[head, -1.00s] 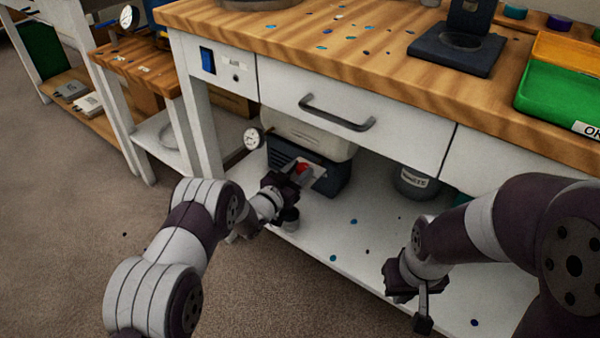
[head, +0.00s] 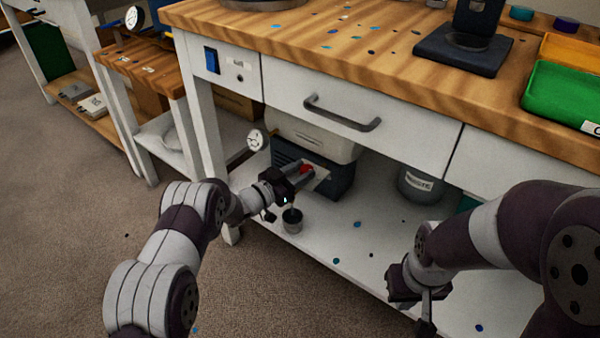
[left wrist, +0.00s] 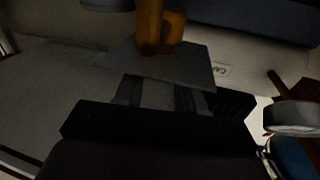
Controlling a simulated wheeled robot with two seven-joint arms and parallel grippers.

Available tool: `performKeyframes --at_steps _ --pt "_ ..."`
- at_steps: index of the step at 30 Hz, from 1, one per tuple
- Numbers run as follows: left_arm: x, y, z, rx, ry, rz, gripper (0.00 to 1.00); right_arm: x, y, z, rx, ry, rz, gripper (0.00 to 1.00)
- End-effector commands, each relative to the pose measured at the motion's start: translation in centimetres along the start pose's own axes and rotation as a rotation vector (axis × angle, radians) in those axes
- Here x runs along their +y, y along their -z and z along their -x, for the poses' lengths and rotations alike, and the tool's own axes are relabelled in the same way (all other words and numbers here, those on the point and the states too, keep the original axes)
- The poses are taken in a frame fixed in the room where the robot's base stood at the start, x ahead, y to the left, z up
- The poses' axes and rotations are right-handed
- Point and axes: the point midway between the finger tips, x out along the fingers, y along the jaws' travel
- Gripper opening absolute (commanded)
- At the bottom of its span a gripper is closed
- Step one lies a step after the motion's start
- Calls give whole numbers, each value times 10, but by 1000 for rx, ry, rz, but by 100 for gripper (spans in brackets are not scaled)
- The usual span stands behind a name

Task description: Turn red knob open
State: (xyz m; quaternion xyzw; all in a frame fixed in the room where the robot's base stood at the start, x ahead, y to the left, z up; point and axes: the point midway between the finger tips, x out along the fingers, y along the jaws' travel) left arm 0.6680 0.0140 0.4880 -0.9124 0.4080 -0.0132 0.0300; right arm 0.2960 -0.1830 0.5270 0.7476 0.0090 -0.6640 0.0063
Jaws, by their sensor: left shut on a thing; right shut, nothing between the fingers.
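The red knob (head: 306,168) is small and sits at the front of the dark blue machine (head: 340,182) on the lower shelf under the bench. My left gripper (head: 305,175) is shut on the knob, its fingers partly hiding it. In the left wrist view, a grey plate (left wrist: 195,70) and an orange-brown rounded post (left wrist: 150,28) show just beyond the fingers; the picture is too dark to tell how they join. My right gripper (head: 425,318) is shut and empty, low in front of the shelf at right.
A round white gauge (head: 257,139) stands left of the machine. A small dark cup (head: 292,221) is below my left gripper. A grey waste container (head: 419,185) stands farther right. The drawer (head: 350,105) above is closed. The shelf front is mostly clear, with blue spots.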

Motion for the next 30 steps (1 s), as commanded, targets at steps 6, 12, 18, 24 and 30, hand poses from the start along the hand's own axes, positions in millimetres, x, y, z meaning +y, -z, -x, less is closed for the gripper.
performKeyframes --at_steps 6,12,18,24,30 --pt "0 0 0 -1 1 0 64 0 0 0 0 0 0 0" --pt "0 1 3 -1 1 1 64 0 0 3 0 0 0 0" --pt "-2 7 44 -3 5 3 64 0 3 28 0 0 0 0" --pt "-2 5 97 -2 5 3 64 0 6 49 0 0 0 0" --pt "0 1 124 -1 2 0 64 0 7 56 0 0 0 0"
